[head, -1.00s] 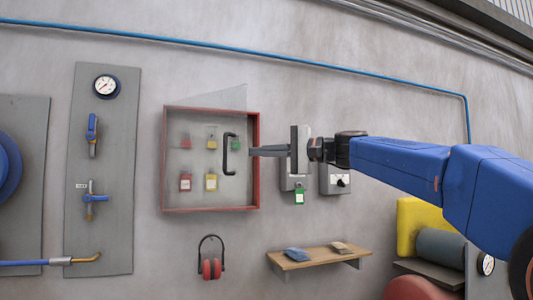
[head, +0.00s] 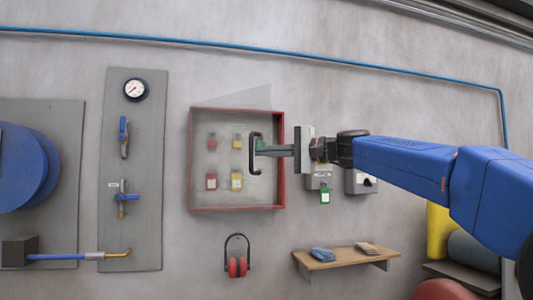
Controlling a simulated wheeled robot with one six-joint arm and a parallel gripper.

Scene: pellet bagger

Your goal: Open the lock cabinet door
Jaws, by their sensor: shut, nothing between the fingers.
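The lock cabinet (head: 281,190) is a red-framed box on the wall, left of my gripper, in the head view. Its clear door (head: 245,98) rises above the frame in a slanted wedge, so it seems to stand partly out from the box, with the left side near the frame. A black upright bar handle (head: 252,166) is near the door's right edge. My gripper (head: 262,152) is shut and empty. Its fingertips overlap the handle's upper middle from the right; I cannot tell whether they touch it or are behind its bar.
A grey wall box (head: 313,180) with a green tag (head: 325,197) is behind my gripper. Ear muffs (head: 237,264) and a wooden shelf (head: 345,258) are below. A gauge panel (head: 145,230) is left.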

